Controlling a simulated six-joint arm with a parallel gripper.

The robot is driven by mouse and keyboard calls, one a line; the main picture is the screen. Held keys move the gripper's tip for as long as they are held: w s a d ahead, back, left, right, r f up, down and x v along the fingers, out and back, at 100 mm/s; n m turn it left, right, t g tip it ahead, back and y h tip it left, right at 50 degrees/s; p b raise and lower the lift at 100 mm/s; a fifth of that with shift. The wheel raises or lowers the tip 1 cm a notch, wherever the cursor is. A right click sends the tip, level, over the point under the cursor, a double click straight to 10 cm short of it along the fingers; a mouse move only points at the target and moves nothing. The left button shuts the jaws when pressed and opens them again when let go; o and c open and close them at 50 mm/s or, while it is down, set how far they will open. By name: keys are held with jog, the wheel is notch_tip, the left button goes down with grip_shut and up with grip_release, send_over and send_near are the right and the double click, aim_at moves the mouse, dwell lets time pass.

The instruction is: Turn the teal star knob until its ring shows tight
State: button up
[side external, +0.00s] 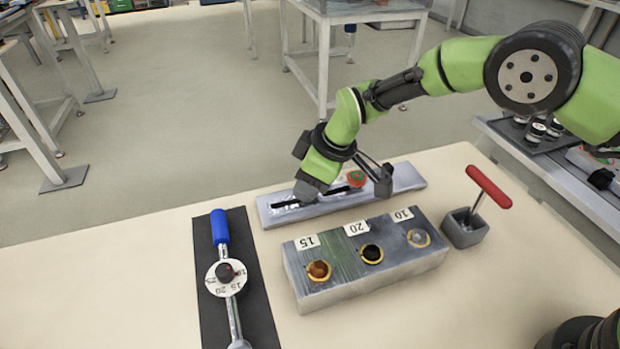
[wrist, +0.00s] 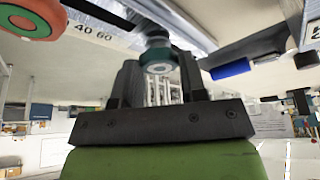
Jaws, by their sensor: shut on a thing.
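In the wrist view a teal knob (wrist: 157,52) with a pale round end sits between the two dark fingers of my gripper (wrist: 158,75), which is shut on it. In the side view my gripper (side external: 304,192) is low at the left part of a grey slotted plate (side external: 407,179), and the held knob is hidden there. A round orange-red piece with a green middle (side external: 356,178) is at the slot's right part. It also shows at the upper left of the wrist view (wrist: 28,18), near the marks 40 and 60. I cannot read a tightness mark on the held knob.
A grey block (side external: 375,274) with holes labelled 15, 20 and 10 stands in front of the plate. A blue-handled wrench (side external: 220,228) lies on a black mat (side external: 257,305) at left. A red T-handle tool (side external: 488,187) stands in a grey holder (side external: 464,233) at right.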

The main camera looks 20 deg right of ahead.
jog(key=m+t+h, duration=0.1)
jog(key=m, duration=0.3)
jog(key=shift+s+a+m, duration=0.1)
jog(key=shift+m, duration=0.2)
jog(key=m+h, duration=0.1)
jog(key=m, duration=0.2)
jog(key=shift+a+m+t+h, duration=0.1)
jog(key=shift+m+t+h, duration=0.2)
jog(key=shift+t+h, duration=0.1)
jog(key=m, duration=0.2)
jog(key=m+h, duration=0.1)
jog(key=m, duration=0.1)
jog(key=shift+a+m+h, duration=0.1)
jog(key=shift+m+h, duration=0.2)
jog(key=shift+r+m+g+h, duration=0.1)
jog(key=shift+m+g+h, duration=0.35)
jog(key=shift+m, duration=1.25)
jog(key=shift+m+h, duration=0.25)
jog(key=shift+m, duration=0.05)
jog(key=o, duration=0.9)
jog(key=shift+o, duration=0.2)
jog(key=v, duration=0.9)
jog(key=shift+s+r, duration=0.2)
jog(key=shift+r, duration=0.15)
jog(key=shift+a, duration=0.1)
